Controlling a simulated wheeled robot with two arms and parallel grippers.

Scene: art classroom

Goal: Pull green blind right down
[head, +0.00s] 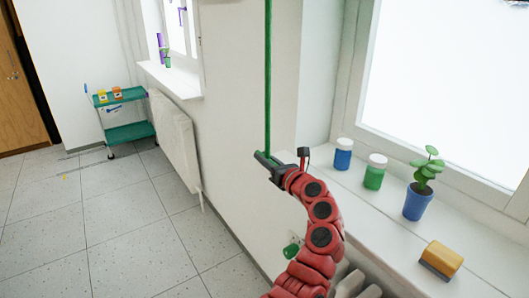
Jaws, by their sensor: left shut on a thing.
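A green cord (268,80) hangs straight down from the top edge of the head view, in front of the white wall by the right window. My left gripper (268,160), at the end of a red arm, is shut on the green cord at the lower end of its visible straight length. A small green piece (291,250) shows lower down beside the arm; I cannot tell if it belongs to the cord. The green blind itself is not in view. My right gripper is not in view.
The right window sill (390,215) holds a blue-labelled jar (343,155), a green jar (375,173), a potted plant (418,200) and a yellow eraser-like block (440,260). A radiator (175,135) and green trolley (127,131) stand at left. The tiled floor is mostly clear.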

